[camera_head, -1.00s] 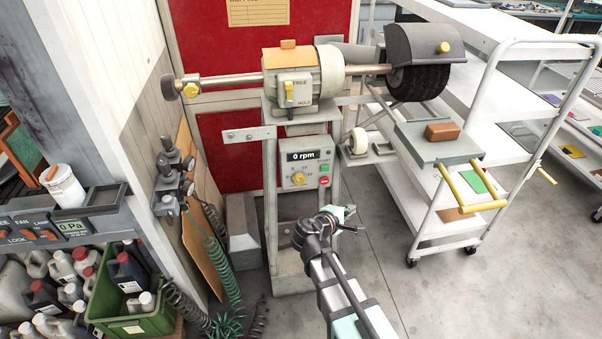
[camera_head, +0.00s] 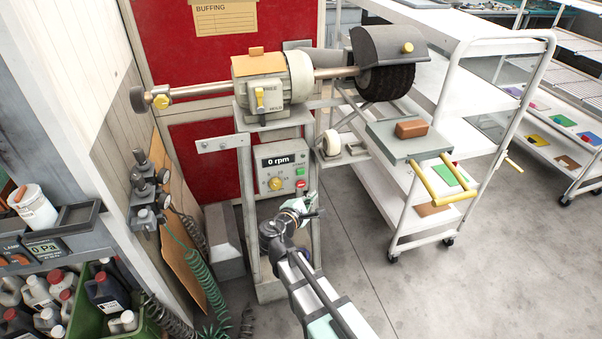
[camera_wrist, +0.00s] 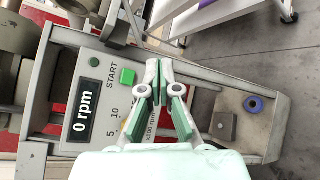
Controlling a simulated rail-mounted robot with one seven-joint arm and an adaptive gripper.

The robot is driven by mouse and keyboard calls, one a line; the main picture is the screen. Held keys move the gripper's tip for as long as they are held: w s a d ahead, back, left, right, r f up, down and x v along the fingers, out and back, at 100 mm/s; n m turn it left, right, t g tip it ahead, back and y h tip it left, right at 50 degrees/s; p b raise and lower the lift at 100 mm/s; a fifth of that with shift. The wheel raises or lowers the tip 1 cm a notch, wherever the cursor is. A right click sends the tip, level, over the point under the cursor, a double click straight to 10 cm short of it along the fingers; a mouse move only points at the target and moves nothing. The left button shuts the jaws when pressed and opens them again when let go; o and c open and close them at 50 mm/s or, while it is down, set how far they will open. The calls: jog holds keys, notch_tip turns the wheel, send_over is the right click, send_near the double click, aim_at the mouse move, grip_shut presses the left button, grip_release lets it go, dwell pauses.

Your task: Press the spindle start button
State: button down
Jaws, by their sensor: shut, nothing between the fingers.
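The spindle control panel (camera_head: 262,184) is on the buffing machine's stand. Its display (camera_head: 278,160) reads 0 rpm. The green start button (camera_head: 300,171) sits at the panel's right side, above the red stop button (camera_head: 300,184). In the wrist view the square green start button (camera_wrist: 128,76) is beside the word START, uncovered. My gripper (camera_head: 313,199) is just below and right of the buttons in the head view. In the wrist view my gripper (camera_wrist: 158,68) is shut and empty, its tips to the right of the start button. The red button is hidden there.
A yellow dial (camera_head: 275,184) is on the panel left of the buttons. The spindle motor (camera_head: 292,78) and buffing brush (camera_head: 388,80) are above. A white trolley (camera_head: 412,222) stands right, with a grey tray holding a brown block (camera_head: 411,129). Green coiled hoses (camera_head: 205,275) hang left.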

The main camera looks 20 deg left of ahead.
aim_at(302, 177)
jog(key=shift+w+a+p, duration=0.15)
jog(key=shift+w+a, duration=0.65)
jog(key=shift+w, duration=0.3)
jog(key=shift+w+a+p, duration=0.2)
jog(key=shift+w+a, duration=0.55)
jog(key=shift+w, duration=0.3)
jog(key=shift+w+a+p, duration=0.15)
jog(key=shift+w+a, duration=0.65)
jog(key=shift+w, duration=0.3)
jog(key=shift+w+a, duration=0.25)
jog(key=shift+w, duration=0.05)
jog(key=shift+w+a+b, duration=0.25)
jog(key=shift+w+b, duration=0.1)
jog(key=shift+s+d, duration=0.1)
jog(key=shift+s, duration=0.05)
jog(key=shift+s+d+b, duration=0.3)
jog(key=shift+s+d, duration=0.1)
jog(key=shift+s, duration=0.15)
jog(key=shift+s, duration=0.1)
